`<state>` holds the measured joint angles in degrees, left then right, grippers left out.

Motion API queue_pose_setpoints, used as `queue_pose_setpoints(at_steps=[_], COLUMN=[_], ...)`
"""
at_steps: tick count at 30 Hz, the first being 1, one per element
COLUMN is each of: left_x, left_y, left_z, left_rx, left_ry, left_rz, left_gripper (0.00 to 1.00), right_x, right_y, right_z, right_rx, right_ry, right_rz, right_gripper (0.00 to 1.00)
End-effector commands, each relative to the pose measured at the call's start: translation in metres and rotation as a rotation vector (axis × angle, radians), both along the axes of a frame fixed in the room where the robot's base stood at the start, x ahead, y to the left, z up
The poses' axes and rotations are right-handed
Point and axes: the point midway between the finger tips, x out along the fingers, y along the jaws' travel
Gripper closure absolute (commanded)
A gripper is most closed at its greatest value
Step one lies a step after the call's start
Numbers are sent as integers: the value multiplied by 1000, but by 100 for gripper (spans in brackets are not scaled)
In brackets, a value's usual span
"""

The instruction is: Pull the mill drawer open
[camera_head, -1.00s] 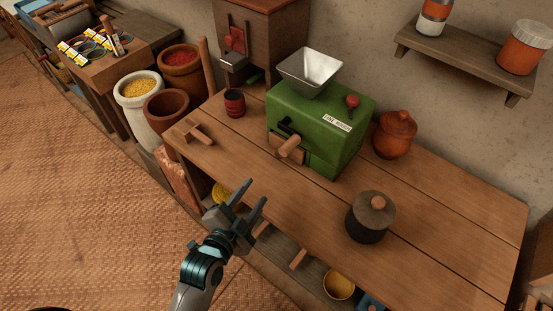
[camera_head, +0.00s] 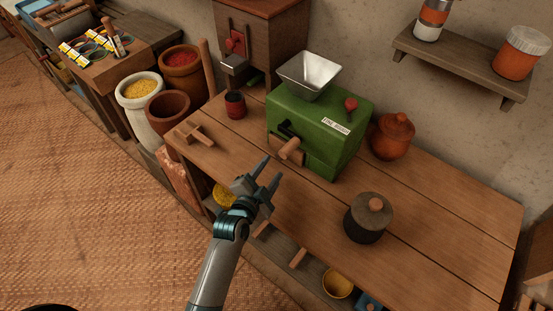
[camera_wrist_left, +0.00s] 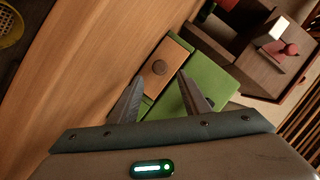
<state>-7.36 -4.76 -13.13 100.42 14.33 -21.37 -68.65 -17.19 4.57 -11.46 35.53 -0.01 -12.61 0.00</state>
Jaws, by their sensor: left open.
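The green mill (camera_head: 318,125) stands on the wooden table with a metal hopper on top. Its wooden drawer front (camera_head: 298,159) is low on the side facing me, with a round wooden knob (camera_head: 289,148) sticking out. The drawer looks shut. My left gripper (camera_head: 273,166) is open and empty, just in front of and below the knob, apart from it. In the left wrist view the drawer front (camera_wrist_left: 172,54) and its dark round knob (camera_wrist_left: 160,68) show beyond and between the open fingers (camera_wrist_left: 160,76). My right gripper is not in view.
A dark lidded pot (camera_head: 368,218) stands right of my gripper, and a clay jar (camera_head: 392,137) is behind it. The tabletop before the mill is clear.

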Motion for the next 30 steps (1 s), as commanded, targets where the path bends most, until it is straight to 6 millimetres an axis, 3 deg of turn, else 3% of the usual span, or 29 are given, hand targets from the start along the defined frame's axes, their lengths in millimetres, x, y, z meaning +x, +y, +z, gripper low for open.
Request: queue_pose_setpoints(at_steps=[3, 10, 24, 25, 30], left_x=[18, 41, 49, 49, 49], left_y=[-6, -14, -17, -17, -17], left_z=[-4, -12, -15, -15, -15], left_rx=[-1, 0, 0, 0, 0], left_ry=[0, 0, 0, 0, 0], left_rz=[0, 0, 0, 0, 0], left_gripper=[57, 57, 57, 60, 100], right_x=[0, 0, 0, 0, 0], right_y=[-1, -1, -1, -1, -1], right_z=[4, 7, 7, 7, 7], right_rx=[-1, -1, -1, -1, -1], right_ry=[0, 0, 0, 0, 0], right_rz=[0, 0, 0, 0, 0], right_gripper=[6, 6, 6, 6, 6])
